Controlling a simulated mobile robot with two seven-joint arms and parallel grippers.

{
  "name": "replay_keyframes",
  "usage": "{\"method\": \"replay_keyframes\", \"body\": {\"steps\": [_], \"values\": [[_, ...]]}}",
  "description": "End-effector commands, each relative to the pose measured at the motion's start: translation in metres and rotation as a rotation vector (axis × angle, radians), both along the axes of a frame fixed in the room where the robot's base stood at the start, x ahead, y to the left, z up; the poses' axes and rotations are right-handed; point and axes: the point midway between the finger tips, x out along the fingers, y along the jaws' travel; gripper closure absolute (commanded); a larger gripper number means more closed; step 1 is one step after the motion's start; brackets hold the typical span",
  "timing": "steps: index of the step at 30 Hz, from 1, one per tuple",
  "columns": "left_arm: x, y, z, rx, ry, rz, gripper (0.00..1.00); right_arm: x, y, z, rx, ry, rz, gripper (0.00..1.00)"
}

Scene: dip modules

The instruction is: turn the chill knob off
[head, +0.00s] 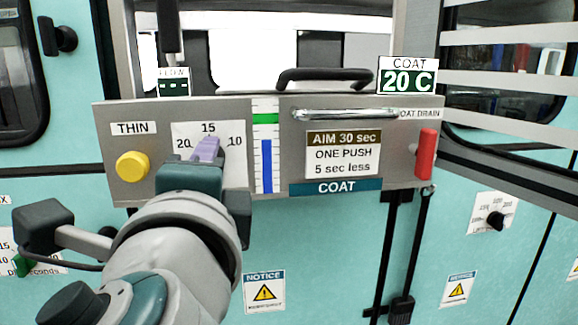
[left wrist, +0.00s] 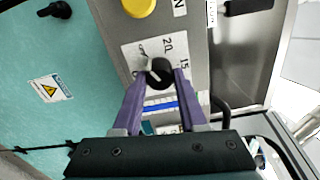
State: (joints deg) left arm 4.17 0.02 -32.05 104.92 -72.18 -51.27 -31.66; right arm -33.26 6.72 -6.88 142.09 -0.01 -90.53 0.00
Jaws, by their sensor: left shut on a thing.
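A black knob with a pale pointer (left wrist: 158,73) sits on a white dial plate (head: 237,165) marked 20, 15 and 10 on the grey panel. No chill label is readable. My left gripper (head: 206,150) is at this dial, its purple fingertips (left wrist: 160,78) on either side of the knob and shut on it. In the head view the gripper and wrist hide the knob. The pointer leans toward the upper left in the wrist view; its exact mark is too small to read. My right gripper is not in view.
A yellow button (head: 132,166) is just left of the dial. A blue level gauge (head: 266,165), a black handle (head: 325,76) and a red handle (head: 426,154) lie to the right. A display (head: 407,82) reads 20 C. Another black knob (head: 494,220) is at right.

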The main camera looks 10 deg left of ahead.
Motion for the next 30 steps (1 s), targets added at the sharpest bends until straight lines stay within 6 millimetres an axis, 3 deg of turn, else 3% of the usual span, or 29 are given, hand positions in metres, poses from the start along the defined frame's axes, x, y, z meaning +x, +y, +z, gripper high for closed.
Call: {"method": "replay_keyframes", "body": {"steps": [5,6,14,23,30], "values": [[0.000,0.000,0.000,-0.003,-0.001,0.002,1.00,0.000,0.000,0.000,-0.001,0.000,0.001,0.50],[0.000,0.000,0.001,-0.003,-0.001,0.002,0.58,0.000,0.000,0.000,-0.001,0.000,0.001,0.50],[0.000,0.000,0.000,-0.001,0.000,0.001,0.29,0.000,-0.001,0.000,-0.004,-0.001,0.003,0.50],[-0.003,-0.001,-0.001,-0.001,0.001,-0.001,0.29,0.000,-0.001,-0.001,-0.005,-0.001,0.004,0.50],[-0.042,-0.013,-0.003,-0.005,0.003,-0.001,0.29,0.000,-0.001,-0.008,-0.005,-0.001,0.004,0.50]]}}
